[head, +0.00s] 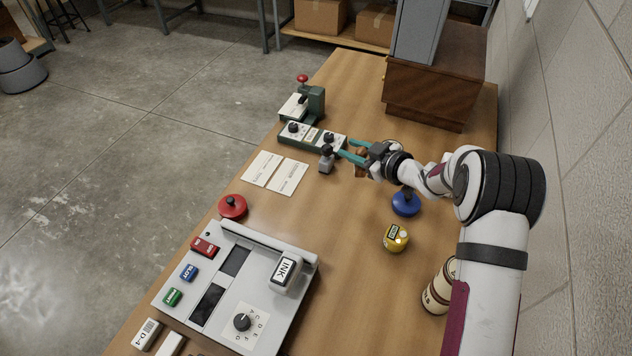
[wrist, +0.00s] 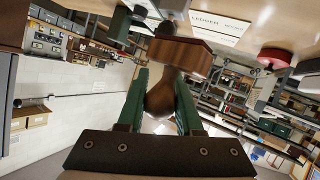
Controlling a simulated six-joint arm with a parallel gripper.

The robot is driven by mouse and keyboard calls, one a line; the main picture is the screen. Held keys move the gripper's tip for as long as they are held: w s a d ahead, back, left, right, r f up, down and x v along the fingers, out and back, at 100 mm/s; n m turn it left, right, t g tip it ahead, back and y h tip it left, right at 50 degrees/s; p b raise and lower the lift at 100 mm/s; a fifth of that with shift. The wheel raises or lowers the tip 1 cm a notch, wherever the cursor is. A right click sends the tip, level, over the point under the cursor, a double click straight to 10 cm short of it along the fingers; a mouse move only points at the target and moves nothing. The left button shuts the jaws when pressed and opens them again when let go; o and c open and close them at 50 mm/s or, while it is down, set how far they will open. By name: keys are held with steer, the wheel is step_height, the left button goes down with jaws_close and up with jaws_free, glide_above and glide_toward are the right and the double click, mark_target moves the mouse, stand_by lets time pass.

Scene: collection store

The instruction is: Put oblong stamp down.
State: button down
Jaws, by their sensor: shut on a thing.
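The oblong stamp, with a brown wooden base and a rounded handle, shows in the wrist view (wrist: 182,54) and as a small brown patch in the head view (head: 361,158). My gripper (head: 352,153) has its teal fingers shut around the stamp's handle, also seen in the wrist view (wrist: 160,90). The stamp's base points toward the tabletop, which fills the top of the wrist view. I cannot tell whether the base touches the table. A grey block with a black knob (head: 326,162) stands just left of the fingers. My fingers partly hide the stamp in the head view.
Two printed cards (head: 274,172) lie left of my gripper. A green-based device with dials (head: 312,137) is close behind it. The middle of the table (head: 335,215) is clear.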

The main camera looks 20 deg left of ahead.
steer(key=a+f, duration=0.2)
steer(key=a, duration=0.1)
steer(key=a+f, duration=0.2)
steer(key=a, duration=0.2)
steer(key=a+f, duration=0.2)
steer(key=a, duration=0.1)
steer(key=shift+s+a+f, duration=0.2)
steer(key=shift+s+a, duration=0.15)
step_height(320, 180, down, 4)
steer(key=shift+a+f, duration=0.1)
steer(key=shift+a, duration=0.05)
